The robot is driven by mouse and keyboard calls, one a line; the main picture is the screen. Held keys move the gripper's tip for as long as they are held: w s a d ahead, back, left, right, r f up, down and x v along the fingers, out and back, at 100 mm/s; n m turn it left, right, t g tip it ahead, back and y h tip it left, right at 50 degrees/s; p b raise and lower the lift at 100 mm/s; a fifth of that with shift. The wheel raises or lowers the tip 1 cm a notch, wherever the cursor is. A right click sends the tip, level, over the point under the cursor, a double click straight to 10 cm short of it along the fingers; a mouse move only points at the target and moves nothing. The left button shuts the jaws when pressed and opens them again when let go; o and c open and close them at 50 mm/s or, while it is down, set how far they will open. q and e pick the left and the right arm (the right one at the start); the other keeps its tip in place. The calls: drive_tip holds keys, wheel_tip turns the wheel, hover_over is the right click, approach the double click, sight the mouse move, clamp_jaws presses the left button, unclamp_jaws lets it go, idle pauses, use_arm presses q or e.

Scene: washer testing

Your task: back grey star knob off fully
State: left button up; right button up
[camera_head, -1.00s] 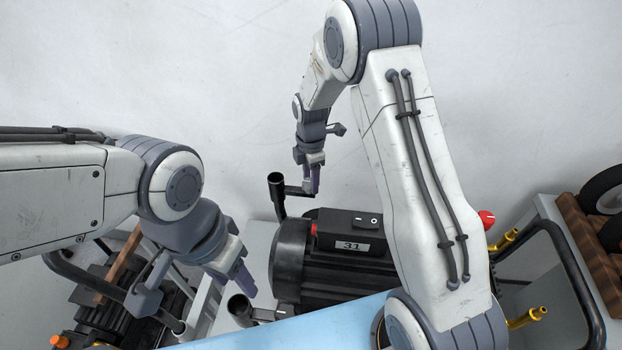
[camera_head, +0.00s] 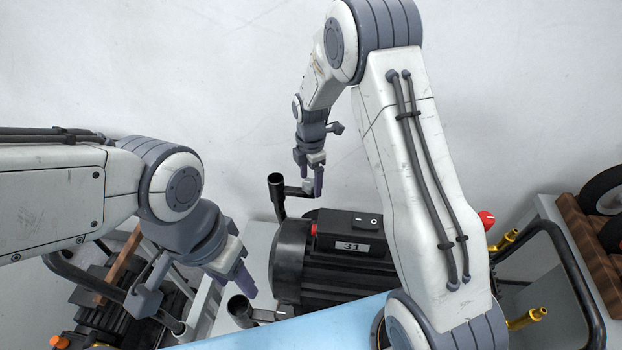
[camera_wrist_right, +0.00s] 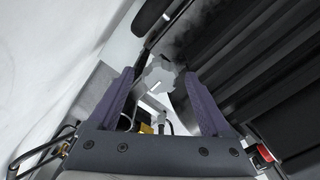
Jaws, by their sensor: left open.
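The back grey star knob (camera_wrist_right: 162,76) is between the two fingers of my right gripper (camera_wrist_right: 161,88) in the right wrist view. The fingers are spread, with a gap on each side of it. In the head view the knob (camera_head: 307,186) is a small pale shape at my right gripper (camera_head: 312,190), beside the black upright tube (camera_head: 276,192) behind the motor. I cannot tell whether it still touches its mount. My left gripper (camera_head: 245,284) is open and empty above the front black tube (camera_head: 240,308). A pale knob (camera_head: 284,312) shows near that tube.
The black motor unit (camera_head: 335,262) marked 31 has a switch box on top and a red knob (camera_head: 487,219) at right. A blue surface (camera_head: 300,328) lies in front. A black hose frame (camera_head: 578,275) and brass fittings stand at right. Black equipment stands at left.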

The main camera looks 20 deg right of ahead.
sight(311, 182)
wheel_tip(311, 182, up, 10)
drive_tip(key=b, duration=0.2)
drive_tip(key=shift+r, duration=0.25)
idle(0.4)
